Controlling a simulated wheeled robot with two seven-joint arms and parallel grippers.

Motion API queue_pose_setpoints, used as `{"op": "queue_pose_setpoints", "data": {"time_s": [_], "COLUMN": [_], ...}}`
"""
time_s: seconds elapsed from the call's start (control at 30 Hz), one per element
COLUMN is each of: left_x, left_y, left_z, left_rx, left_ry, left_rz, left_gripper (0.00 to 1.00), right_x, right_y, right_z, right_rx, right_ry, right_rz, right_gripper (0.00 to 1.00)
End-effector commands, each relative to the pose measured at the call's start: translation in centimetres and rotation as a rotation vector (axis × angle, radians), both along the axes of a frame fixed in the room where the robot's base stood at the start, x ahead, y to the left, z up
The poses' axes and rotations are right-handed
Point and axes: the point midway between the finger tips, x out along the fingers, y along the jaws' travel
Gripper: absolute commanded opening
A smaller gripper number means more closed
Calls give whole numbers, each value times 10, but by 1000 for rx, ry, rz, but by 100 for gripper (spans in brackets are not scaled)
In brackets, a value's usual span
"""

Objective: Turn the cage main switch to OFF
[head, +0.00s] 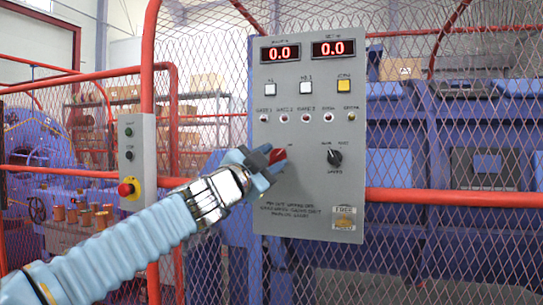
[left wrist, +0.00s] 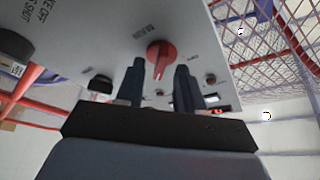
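The red main switch (head: 278,155) is a rotary knob on the front of the grey control panel (head: 300,215). My left gripper (head: 262,157) is at the panel from the left and hides part of the knob in the head view. In the left wrist view the red switch (left wrist: 161,54) shows whole, with its handle pointing down in the picture. The two dark fingers of the gripper (left wrist: 160,68) are apart, with the handle between their tips. I cannot tell whether they touch it. My right gripper is not in view.
A black selector knob (head: 335,158) sits right of the red switch. Above are lamps, push buttons and two red displays (head: 333,48) reading 0.0. A red emergency stop (head: 127,189) is on a smaller box at left. Mesh fence and a red rail (head: 450,197) stand behind.

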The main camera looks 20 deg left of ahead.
Motion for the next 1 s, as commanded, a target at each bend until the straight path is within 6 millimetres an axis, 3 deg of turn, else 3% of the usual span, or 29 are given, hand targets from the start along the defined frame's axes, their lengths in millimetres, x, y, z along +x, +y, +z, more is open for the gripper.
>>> {"op": "queue_pose_setpoints", "data": {"time_s": [0.33, 0.6, 1.0], "left_x": [5, 4, 4], "left_y": [-2, -2, -2], "left_z": [1, 1, -2], "left_rx": [0, 0, -39], "left_ry": [0, 1, -1], "left_rz": [0, -1, 1], "left_gripper": [37, 0, 0], "right_x": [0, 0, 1], "right_y": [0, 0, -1], "right_z": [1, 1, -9], "right_rx": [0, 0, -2], "right_ry": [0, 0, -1], "right_rz": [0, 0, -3], "right_gripper": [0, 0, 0]}}
